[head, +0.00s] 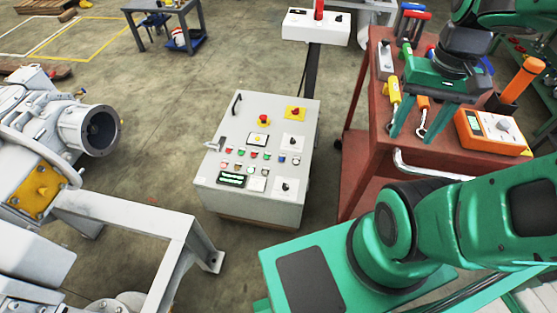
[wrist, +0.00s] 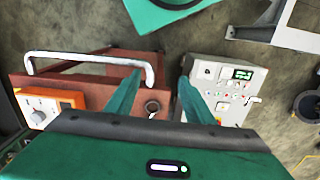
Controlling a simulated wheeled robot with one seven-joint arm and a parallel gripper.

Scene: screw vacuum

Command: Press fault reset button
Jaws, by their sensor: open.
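The control cabinet (head: 215,195) is a light grey box with a sloped panel, standing on the floor in the middle of the head view. Its panel carries rows of small coloured buttons (head: 254,154), a red emergency knob on yellow (head: 263,119), rotary switches and a small green display (head: 231,180). I cannot read which button is the fault reset. The cabinet also shows upside down in the wrist view (wrist: 205,100), right of my fingers. My gripper (head: 411,133) is open and empty above the red tool cart, right of and apart from the cabinet.
The red cart (head: 365,143) holds an orange meter (head: 492,132), screwdrivers and other tools below my gripper. A grey pump and metal frame (head: 130,215) stand at left. Floor between pump and cabinet is clear.

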